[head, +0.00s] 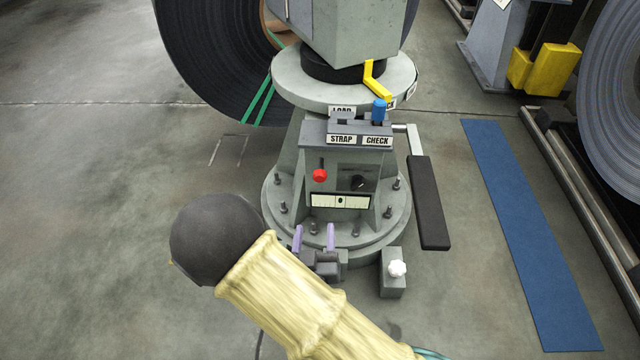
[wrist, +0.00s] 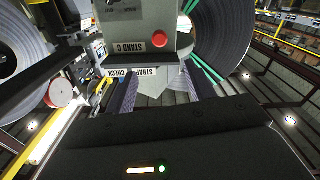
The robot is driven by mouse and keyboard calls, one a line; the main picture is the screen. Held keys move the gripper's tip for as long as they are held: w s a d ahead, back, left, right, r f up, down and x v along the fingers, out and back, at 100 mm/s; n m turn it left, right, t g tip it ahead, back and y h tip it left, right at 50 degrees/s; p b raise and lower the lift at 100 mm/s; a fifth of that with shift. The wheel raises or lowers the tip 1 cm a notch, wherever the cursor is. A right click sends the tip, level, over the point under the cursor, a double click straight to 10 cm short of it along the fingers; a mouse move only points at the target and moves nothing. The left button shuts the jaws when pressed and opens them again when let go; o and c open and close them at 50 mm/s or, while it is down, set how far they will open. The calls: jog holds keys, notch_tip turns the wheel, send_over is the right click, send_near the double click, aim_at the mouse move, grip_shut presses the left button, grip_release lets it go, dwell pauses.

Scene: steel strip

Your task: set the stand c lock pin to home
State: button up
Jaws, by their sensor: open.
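Stand C is the grey pedestal (head: 300,150) in the middle of the head view; its STAND C label (wrist: 130,48) shows in the wrist view. Its front has a slotted block (head: 345,128) labelled LOAD, STRAP and CHECK, with a blue-topped peg (head: 379,108) at the CHECK side. Below are a red knob (head: 320,176) and a black dial (head: 358,183). A yellow cranked handle (head: 372,82) sits at the upper plate. No part is legibly marked as lock pin or home. My gripper (head: 314,238) is open and empty, low before the pedestal; its purple fingers also show in the wrist view (wrist: 160,92).
A grey block with a white knob (head: 397,268) stands right of my gripper. A black padded arm (head: 430,203) juts from the pedestal's right. A dark coil with green straps (head: 215,60) is behind left. A blue floor mat (head: 530,235) lies right. The left floor is clear.

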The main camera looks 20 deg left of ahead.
aim_at(319, 179)
jog(key=shift+w, duration=0.1)
jog(key=b+x, duration=0.4)
jog(key=x, duration=1.3)
jog(key=shift+w, duration=0.15)
jog(key=shift+r, duration=0.1)
